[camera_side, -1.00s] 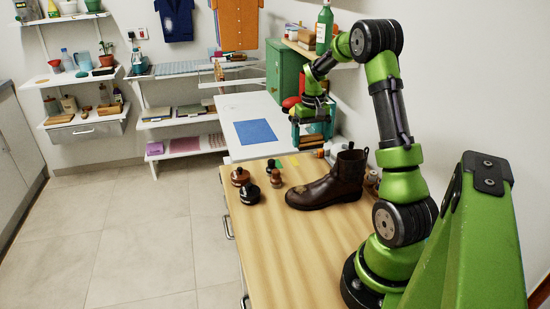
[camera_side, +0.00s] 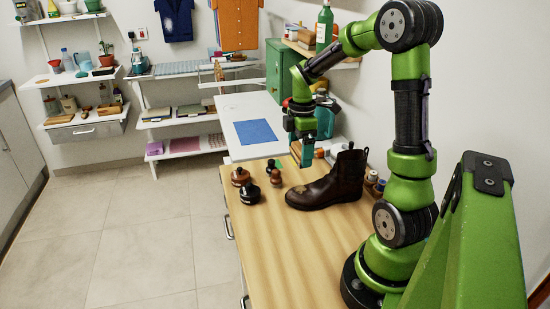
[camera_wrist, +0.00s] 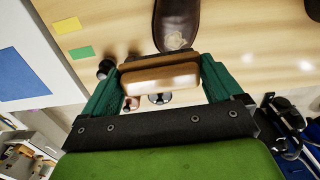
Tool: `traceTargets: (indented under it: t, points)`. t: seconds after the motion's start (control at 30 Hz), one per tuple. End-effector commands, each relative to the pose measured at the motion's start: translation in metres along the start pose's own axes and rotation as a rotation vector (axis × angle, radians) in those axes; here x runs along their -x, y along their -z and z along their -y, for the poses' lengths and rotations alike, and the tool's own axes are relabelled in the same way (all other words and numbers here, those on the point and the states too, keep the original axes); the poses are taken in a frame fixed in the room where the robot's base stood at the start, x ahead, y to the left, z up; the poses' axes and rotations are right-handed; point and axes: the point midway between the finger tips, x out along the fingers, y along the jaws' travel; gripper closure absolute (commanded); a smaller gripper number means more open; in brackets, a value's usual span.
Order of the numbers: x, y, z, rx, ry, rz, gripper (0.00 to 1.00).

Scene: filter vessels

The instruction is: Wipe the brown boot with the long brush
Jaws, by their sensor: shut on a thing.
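The brown boot (camera_side: 338,184) stands upright on the wooden worktop, its toe pointing left. Its toe also shows at the top of the wrist view (camera_wrist: 176,18), with a pale, dull patch on it. My gripper (camera_side: 305,155) is above and just behind the toe in the side view, its fingers pointing down. In the wrist view my gripper (camera_wrist: 165,68) is shut on a brown wooden-looking brush (camera_wrist: 160,80) held crosswise between its green fingers. The brush is close to the toe; I cannot tell whether they touch. Its bristles are not clear.
Several small round-handled brushes or pots (camera_side: 250,193) stand left of the boot. Small jars (camera_side: 375,183) stand behind it by the wall. A blue mat (camera_side: 255,132) lies on the white bench beyond. The worktop's front (camera_side: 285,250) is clear.

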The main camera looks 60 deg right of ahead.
Motion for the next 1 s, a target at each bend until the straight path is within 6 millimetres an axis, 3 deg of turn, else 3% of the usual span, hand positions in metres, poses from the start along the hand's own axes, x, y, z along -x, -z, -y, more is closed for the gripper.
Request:
traceTargets:
  t: [0.27, 0.87, 0.93, 1.0]
  points:
    - [-0.015, 0.000, 0.000, 0.009, 0.003, -0.001, 0.31]
    - [-0.069, 0.000, 0.000, 0.008, 0.003, -0.001, 0.31]
    - [-0.083, 0.000, 0.001, 0.008, 0.007, -0.001, 0.31]
    - [-0.080, 0.001, 0.007, 0.008, 0.000, -0.001, 0.35]
